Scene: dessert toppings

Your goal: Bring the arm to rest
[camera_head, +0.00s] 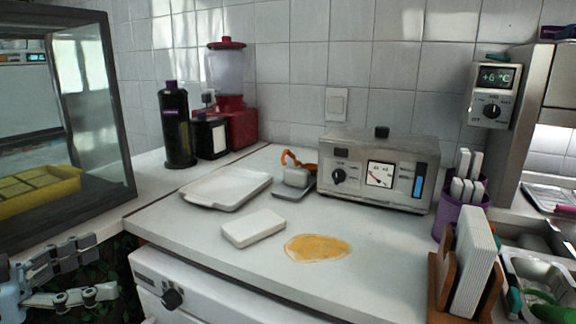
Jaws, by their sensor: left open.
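My left gripper (105,266) is at the lower left of the head view. Its grey fingers are spread apart, with nothing between them. It is in front of the counter's left front corner and beside the white appliance front (165,285), apart from the objects on the counter. My right gripper is not in view.
The white counter (190,240) holds a white tray (225,190), a white block (253,228), an orange puddle (318,247) and a metal device with a dial (365,170). A glass case (60,130) stands above the gripper at left. A wooden holder (440,285) is at right.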

